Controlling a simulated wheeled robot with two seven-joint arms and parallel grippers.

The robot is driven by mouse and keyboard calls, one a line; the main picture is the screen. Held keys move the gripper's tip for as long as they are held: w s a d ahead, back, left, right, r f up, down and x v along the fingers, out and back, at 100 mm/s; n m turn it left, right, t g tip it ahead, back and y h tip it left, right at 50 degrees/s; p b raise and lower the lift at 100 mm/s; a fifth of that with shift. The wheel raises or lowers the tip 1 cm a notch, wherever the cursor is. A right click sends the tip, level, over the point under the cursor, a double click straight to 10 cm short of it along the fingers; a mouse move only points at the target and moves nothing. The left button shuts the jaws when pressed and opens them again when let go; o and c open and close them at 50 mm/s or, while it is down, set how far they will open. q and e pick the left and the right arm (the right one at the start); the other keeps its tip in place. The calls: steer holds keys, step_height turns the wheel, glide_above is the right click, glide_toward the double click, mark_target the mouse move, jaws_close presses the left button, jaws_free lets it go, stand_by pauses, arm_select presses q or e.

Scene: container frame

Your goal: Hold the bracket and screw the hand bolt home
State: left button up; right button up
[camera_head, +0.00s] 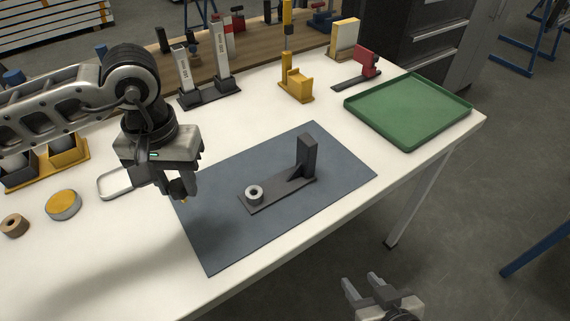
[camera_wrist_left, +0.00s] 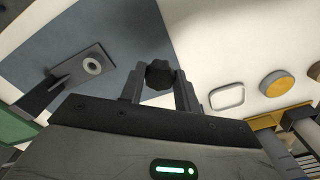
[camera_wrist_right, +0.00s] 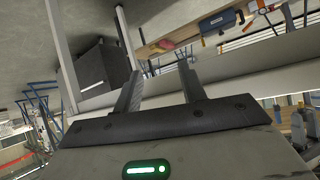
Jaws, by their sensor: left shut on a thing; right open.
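The dark bracket (camera_head: 290,188) lies on the blue-grey mat (camera_head: 225,245), its upright post to the right and a light ring-shaped boss (camera_head: 254,193) at its left end. It also shows in the left wrist view (camera_wrist_left: 62,84). My left gripper (camera_head: 182,188) is shut on the dark knobbed head of the hand bolt (camera_wrist_left: 159,75), above the mat's left edge and left of the bracket. In the head view the bolt (camera_head: 178,188) is partly hidden by the fingers. My right gripper (camera_head: 365,284) is open and empty, off the table's front edge.
A green tray (camera_head: 408,145) sits at the table's right end. A yellow stand (camera_head: 296,88), a red clamp (camera_head: 366,64) and a dark rack (camera_head: 208,95) stand at the back. A tape roll (camera_head: 14,225) and a yellow-topped tin (camera_head: 63,205) lie left. The mat around the bracket is clear.

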arm_select(q)
steer(key=shift+d+r, duration=0.1)
arm_select(e)
steer(key=n+y+p, duration=0.5)
steer(key=p, duration=0.2)
glide_toward(301, 152)
steer(key=shift+w+d+f, duration=0.1)
steer(key=shift+d+f, duration=0.45)
arm_select(q)
steer(key=w+d+r+n, duration=0.3)
steer(key=w+d+n, duration=0.2)
steer(key=d+n, duration=0.6)
steer(key=n, duration=0.3)
steer(key=shift+d+b, duration=0.15)
steer(key=shift+b, duration=0.15)
steer(key=shift+r, duration=0.1)
arm_select(e)
steer(key=x, duration=1.2)
steer(key=shift+c, duration=0.4)
jaws_close()
arm_select(q)
steer(key=shift+f, duration=2.5)
arm_select(e)
steer(key=shift+d, duration=0.1)
